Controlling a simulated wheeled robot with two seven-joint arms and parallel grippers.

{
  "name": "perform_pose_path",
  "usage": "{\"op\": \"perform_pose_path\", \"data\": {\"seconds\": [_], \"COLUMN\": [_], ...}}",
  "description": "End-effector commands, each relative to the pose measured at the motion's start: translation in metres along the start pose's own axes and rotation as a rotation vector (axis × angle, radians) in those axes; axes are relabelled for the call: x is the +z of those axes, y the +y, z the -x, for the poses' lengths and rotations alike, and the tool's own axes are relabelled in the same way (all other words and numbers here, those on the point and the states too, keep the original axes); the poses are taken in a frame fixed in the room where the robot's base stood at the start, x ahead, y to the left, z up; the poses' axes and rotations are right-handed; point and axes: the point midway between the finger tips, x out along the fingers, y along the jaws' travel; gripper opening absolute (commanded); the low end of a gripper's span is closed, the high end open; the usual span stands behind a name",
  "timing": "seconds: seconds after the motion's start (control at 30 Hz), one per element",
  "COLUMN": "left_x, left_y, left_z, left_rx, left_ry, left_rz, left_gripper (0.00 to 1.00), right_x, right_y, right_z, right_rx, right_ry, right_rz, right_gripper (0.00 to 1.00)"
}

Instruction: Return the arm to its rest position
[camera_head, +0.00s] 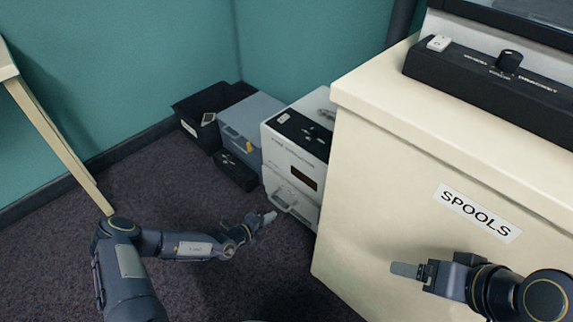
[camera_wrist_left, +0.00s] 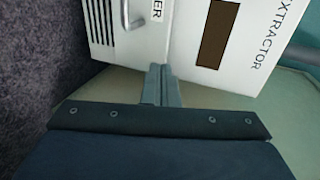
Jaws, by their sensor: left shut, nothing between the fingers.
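My left gripper (camera_head: 268,217) reaches in from the left in the head view, its fingertips near the handle of a white boxy machine (camera_head: 297,150) on the floor. In the left wrist view its two fingers (camera_wrist_left: 162,84) are together with nothing between them, in front of the machine's white face (camera_wrist_left: 160,40). I cannot tell whether the fingertips touch that face. My right gripper (camera_head: 408,270) points left in front of the cream cabinet; its fingers look close together, but whether they are open or shut does not show clearly.
The cream cabinet (camera_head: 385,220) labelled SPOOLS fills the right side, with a black control panel (camera_head: 490,90) on top. A grey-blue box (camera_head: 250,122), a black bin (camera_head: 205,105) and a small dark box (camera_head: 234,170) stand along the wall. Dark carpet (camera_head: 170,185) is clear at the left.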

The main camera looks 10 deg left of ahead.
Motion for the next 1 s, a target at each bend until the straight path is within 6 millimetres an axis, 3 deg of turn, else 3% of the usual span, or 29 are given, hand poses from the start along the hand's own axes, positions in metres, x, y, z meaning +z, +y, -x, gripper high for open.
{"op": "perform_pose_path", "data": {"seconds": [0.17,0.27,0.37,0.47,0.6,0.7,0.8,1.0], "left_x": [0.001,0.005,0.012,0.014,0.001,-0.013,-0.030,-0.068], "left_y": [-0.001,-0.015,-0.052,-0.105,-0.176,-0.218,-0.253,-0.300], "left_z": [0.000,0.004,0.013,0.032,0.067,0.098,0.132,0.210], "left_rx": [-0.001,-0.012,-0.042,-0.088,-0.162,-0.213,-0.263,-0.350], "left_ry": [0.001,0.018,0.067,0.144,0.269,0.355,0.443,0.625], "left_rz": [-0.006,-0.083,-0.289,-0.604,-1.084,-1.411,-1.727,-2.313], "left_gripper": [0.00,0.00,0.00,0.00,0.00,0.00,0.00,0.00], "right_x": [0.000,0.000,0.000,0.000,0.000,0.000,0.000,0.000], "right_y": [0.000,0.000,0.000,0.000,0.000,0.000,0.000,0.000], "right_z": [0.000,0.000,0.000,0.000,0.000,0.000,0.000,0.000], "right_rx": [0.000,0.000,0.000,0.000,0.000,0.000,0.000,0.000], "right_ry": [0.000,0.000,0.000,0.000,0.000,0.000,0.000,0.000], "right_rz": [0.000,0.000,0.000,0.000,0.000,0.000,0.000,0.000], "right_gripper": [0.80,0.80,0.80,0.80,0.80,0.80,0.80,0.80]}}
